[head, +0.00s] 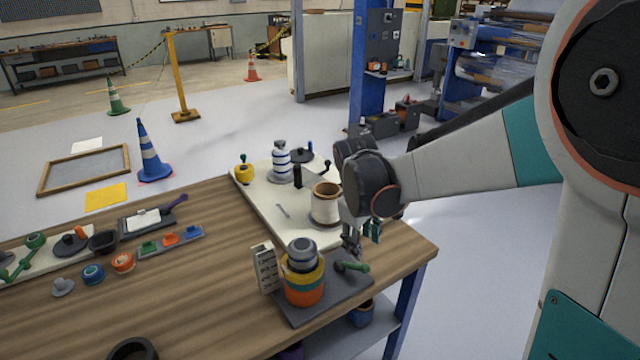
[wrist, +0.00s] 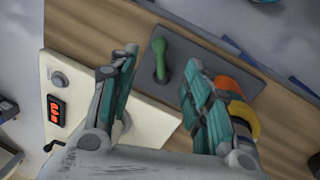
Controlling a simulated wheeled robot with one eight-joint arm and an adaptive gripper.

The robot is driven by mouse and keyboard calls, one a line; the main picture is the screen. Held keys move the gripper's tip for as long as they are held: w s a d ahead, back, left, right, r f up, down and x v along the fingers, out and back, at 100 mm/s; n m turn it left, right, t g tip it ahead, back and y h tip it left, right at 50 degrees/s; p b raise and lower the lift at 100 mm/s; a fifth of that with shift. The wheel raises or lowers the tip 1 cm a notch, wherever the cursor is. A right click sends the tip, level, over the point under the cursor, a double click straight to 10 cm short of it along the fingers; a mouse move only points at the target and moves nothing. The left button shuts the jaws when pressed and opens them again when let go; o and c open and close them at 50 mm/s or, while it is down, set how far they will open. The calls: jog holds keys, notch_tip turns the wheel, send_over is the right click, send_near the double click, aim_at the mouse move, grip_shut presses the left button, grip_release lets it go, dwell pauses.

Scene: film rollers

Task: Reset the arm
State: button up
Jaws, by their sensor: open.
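My gripper (head: 362,238) hangs from my arm at the right end of the wooden table. In the wrist view my gripper (wrist: 160,80) has its two teal-padded fingers spread apart, with nothing held between them. A green-handled tool (head: 352,267) lies on a dark board below the gripper; its green handle (wrist: 163,58) shows through the gap between the fingers. A stack of orange, yellow and teal rings with a grey top (head: 304,285) stands on the same board, left of the gripper in the head view and partly behind the right finger in the wrist view.
A cream panel (head: 265,205) holds a brown-rimmed white cylinder (head: 325,208), close left of my gripper, and a blue-striped bottle (head: 281,160). A pale perforated block (head: 265,268) stands beside the ring stack. Small parts lie on the table's left side. Open floor lies right of the table.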

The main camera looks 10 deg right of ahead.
jog(key=s+a+r+m+t+y, duration=0.1)
jog(key=s+r+m+t, duration=0.2)
jog(key=s, duration=0.6)
jog(key=s+a+r+m+t, duration=0.2)
jog(key=s+r, duration=0.3)
jog(key=s, duration=0.5)
jog(key=shift+a+r+m+t+y, duration=0.15)
jog(key=shift+r+m+t+y, duration=0.25)
jog(key=shift+m, duration=0.2)
